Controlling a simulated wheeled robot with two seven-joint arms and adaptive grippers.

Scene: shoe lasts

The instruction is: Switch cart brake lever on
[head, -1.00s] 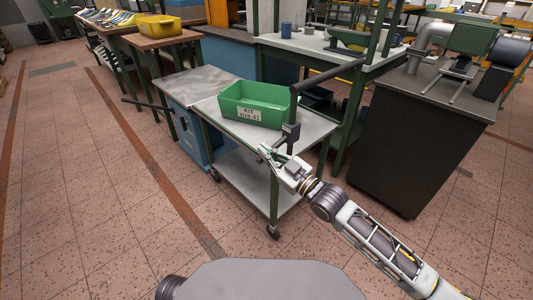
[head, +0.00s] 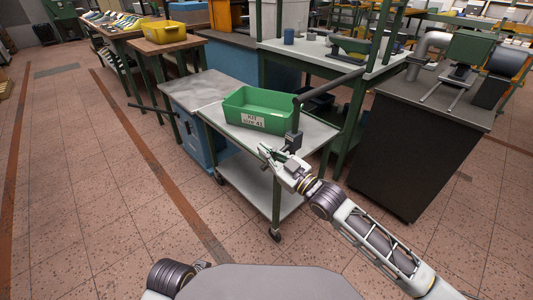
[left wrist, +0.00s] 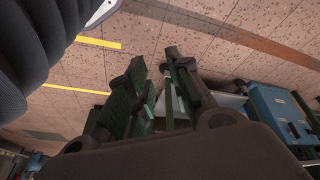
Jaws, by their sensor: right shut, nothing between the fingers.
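The cart (head: 318,132) is a grey-topped trolley with green legs, a lower shelf and a dark push handle (head: 331,82). A small dark block (head: 293,140) sits on its near corner post by the handle's end; it may be the brake lever, but its setting cannot be told. My right gripper (head: 265,152) is shut and empty, just left of and below that block, at the cart's near edge; contact cannot be told. My left gripper (left wrist: 160,92) shows in the left wrist view, open, with nothing seen between its fingers. It is outside the head view.
A green bin (head: 258,108) labelled as a size 41 kit stands on the cart. A blue cabinet (head: 196,130) adjoins on the left. A dark machine cabinet (head: 410,150) stands close on the right. The tiled floor at left (head: 90,200) is clear.

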